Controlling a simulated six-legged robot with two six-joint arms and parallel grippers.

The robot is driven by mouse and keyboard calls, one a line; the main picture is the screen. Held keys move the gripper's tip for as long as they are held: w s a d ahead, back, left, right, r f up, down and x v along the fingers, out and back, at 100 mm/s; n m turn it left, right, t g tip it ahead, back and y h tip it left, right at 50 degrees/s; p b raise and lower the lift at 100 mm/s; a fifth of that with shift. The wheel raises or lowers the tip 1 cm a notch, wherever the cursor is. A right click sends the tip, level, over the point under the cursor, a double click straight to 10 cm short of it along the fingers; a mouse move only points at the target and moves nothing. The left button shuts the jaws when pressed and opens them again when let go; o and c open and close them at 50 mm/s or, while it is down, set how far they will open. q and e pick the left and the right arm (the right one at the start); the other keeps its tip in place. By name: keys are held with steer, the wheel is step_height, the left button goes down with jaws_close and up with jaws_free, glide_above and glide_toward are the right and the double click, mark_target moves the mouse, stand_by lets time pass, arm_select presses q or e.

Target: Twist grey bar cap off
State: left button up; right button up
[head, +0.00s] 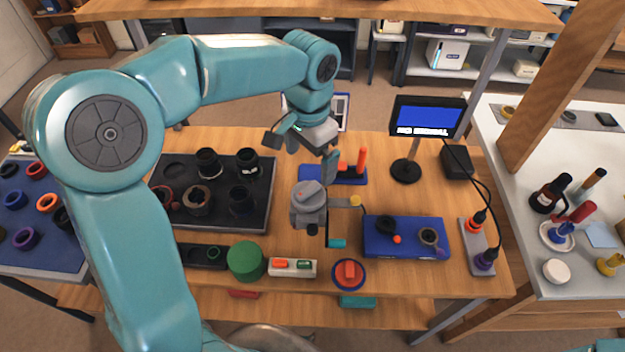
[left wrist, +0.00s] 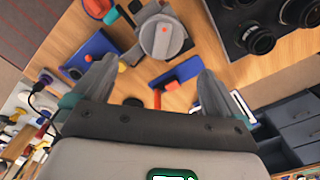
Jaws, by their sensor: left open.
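The grey cap with a raised bar across its top (head: 309,190) sits on a grey holder (head: 308,214) in the middle of the wooden table. In the left wrist view the round cap (left wrist: 161,38) shows near the top, with its bar running up and down. My left gripper (head: 304,154) is open and empty, above and behind the cap in the head view. In the left wrist view its two fingers (left wrist: 152,82) are spread wide, apart from the cap. My right gripper is not in view.
A dark tray (head: 222,222) of lens parts lies left of the holder. A blue tray (head: 405,252) with small parts lies to its right. A blue stand with an orange upright (head: 361,160) is behind it. A small monitor (head: 427,117) stands at the back right.

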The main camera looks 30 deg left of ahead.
mark_target(310, 187)
arm_select(q)
step_height(310, 187, down, 10)
steer(key=shift+r, duration=0.2)
steer(key=shift+w+a+f, duration=0.1)
steer(key=shift+w+f, duration=0.15)
steer(key=shift+f, duration=0.3)
steer(key=shift+s, duration=0.1)
steer(key=shift+r, duration=0.1)
steer(key=c, duration=0.9)
steer(key=shift+n+b, duration=0.4)
steer(key=shift+n, duration=0.9)
